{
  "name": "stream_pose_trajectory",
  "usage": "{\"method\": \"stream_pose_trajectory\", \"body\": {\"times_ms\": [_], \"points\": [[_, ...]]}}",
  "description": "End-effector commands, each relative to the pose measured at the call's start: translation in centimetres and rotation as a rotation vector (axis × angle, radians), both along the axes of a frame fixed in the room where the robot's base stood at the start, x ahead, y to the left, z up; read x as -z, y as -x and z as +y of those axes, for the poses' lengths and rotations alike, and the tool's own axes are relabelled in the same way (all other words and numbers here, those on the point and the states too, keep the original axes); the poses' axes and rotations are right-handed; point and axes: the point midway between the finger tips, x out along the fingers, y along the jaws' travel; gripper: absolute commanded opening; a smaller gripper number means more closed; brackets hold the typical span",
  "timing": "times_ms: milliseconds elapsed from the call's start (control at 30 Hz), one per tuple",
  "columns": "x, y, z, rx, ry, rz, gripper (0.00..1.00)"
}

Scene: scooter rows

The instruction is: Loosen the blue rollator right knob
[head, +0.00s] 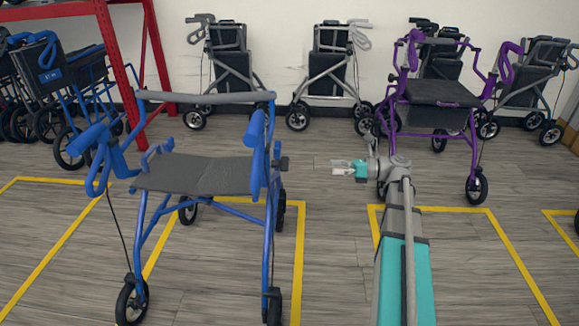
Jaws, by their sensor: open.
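The blue rollator (205,176) stands upright on the floor at the left, with a grey seat and a grey padded bar. A small dark knob (281,163) sticks out on the right side of its frame, below the right handle (257,130). The knob is small, and its fine shape cannot be made out. My gripper (338,168) is open and empty, pointing left. In the picture it is a short way to the right of the knob, apart from it.
A purple rollator (440,95) stands just right of my gripper. Several folded grey rollators (330,68) line the white wall. A red rack (105,50) and dark blue wheelchairs (52,85) are at the left. Yellow lines (298,262) mark bays on the wooden floor.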

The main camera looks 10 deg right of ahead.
Motion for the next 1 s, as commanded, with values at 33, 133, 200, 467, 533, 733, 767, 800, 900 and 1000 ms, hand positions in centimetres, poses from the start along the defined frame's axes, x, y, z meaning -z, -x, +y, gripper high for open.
{"method": "stream_pose_trajectory", "body": {"times_ms": [33, 133, 200, 467, 533, 733, 767, 800, 900, 1000], "points": [[0.0, 0.0, 0.0, 0.000, 0.000, 0.000, 0.97], [0.0, 0.0, 0.1, 0.000, 0.001, -0.001, 0.97], [0.0, 0.0, 0.2, 0.000, 0.001, -0.001, 0.97], [0.0, -0.5, 1.8, 0.000, 0.001, -0.001, 0.97], [0.0, -0.7, 2.5, -0.001, 0.001, -0.001, 0.97], [0.0, -1.5, 4.9, -0.001, 0.001, -0.001, 0.97], [0.0, -1.6, 5.2, -0.001, 0.001, -0.001, 0.97], [0.0, -1.8, 5.8, -0.001, 0.001, -0.001, 0.97], [0.0, -2.2, 7.0, -0.001, 0.001, -0.001, 0.97], [0.0, -2.6, 8.2, -0.001, 0.001, -0.001, 0.97]]}}
